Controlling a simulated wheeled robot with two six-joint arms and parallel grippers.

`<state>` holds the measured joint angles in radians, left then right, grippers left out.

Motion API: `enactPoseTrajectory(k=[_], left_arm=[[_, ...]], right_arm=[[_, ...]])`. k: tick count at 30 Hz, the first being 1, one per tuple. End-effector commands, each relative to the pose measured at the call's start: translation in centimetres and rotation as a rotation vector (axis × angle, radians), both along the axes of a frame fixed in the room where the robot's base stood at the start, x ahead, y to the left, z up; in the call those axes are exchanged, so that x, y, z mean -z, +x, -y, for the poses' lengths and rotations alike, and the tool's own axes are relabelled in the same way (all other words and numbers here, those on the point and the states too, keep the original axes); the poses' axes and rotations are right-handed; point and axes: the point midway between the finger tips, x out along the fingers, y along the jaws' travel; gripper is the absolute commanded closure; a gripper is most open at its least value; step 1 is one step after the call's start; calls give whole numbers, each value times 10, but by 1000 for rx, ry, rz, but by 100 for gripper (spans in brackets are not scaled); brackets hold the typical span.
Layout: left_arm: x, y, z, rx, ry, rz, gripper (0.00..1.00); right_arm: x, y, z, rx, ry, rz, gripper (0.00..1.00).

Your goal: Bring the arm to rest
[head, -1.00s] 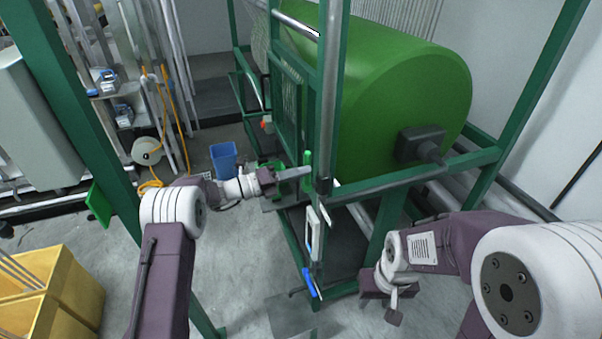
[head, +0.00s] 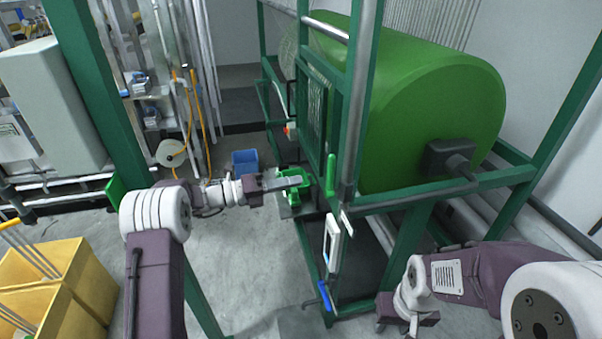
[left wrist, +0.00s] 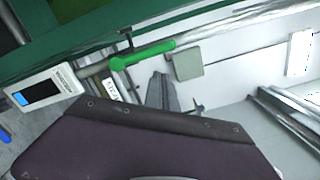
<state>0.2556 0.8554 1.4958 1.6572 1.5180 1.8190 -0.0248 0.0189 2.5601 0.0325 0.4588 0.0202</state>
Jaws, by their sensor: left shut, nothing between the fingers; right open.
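My left gripper (head: 299,181) is shut and empty. In the head view it points right, a little to the left of the upright green handle (head: 331,172) on the machine frame, with a visible gap between them. In the left wrist view its closed grey fingers (left wrist: 162,92) stick out past the dark purple hand, and the green handle (left wrist: 143,55) shows beyond them. My right gripper (head: 408,322) hangs low at the lower right, open, near the picture's bottom edge; its fingers are partly cut off or hard to make out.
A green drum (head: 430,100) sits inside a green frame (head: 450,191). A white device with a screen (head: 332,240) hangs on the frame above a blue-handled item (head: 325,295). A blue bin (head: 245,162) stands behind my left arm. Yellow boxes (head: 75,275) stand at lower left.

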Motion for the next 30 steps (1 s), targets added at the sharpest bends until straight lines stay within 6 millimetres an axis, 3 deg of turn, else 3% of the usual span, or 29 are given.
enactPoseTrajectory(k=[2, 5, 7, 8, 11, 14, 17, 18, 20, 22, 25, 27, 30], left_arm=[[1, 0, 1, 1, 0, 0, 100], [1, -4, 15, 29, 9, 37, 100], [-13, -20, 37, 72, 26, 98, 100], [-11, -37, 51, 113, 52, 104, 100], [32, -101, 80, 250, 266, 122, 100], [95, -163, 80, 402, 556, 260, 100], [162, -222, 53, 625, 853, 493, 100], [187, -243, 35, 742, 965, 613, 100], [221, -271, 2, 957, 1115, 827, 100], [253, -297, -43, 1277, 1233, 1133, 100], [275, -308, -90, 1713, 1218, 1542, 100], [280, -300, -104, 1908, 1159, 1760, 100], [279, -284, -108, 2026, 1115, 1941, 100]], right_arm=[[0, 0, 0, 0, 0, 0, 59], [19, 0, 0, 0, 0, 1, 59], [40, 0, 0, 0, 0, 0, 59], [50, 0, 0, 0, 0, 0, 59], [73, 0, 0, 0, 0, -1, 59], [90, 0, 0, 0, 0, 0, 59], [104, 0, 0, 0, 0, 0, 59], [109, 0, 0, 0, 0, 0, 59], [115, 0, 0, 0, 0, 0, 59], [117, 0, 0, 0, 0, 0, 59], [112, 0, 0, 0, 0, 0, 59], [112, 0, 0, 0, 0, 0, 59], [112, 0, 0, 0, 0, 0, 59]])
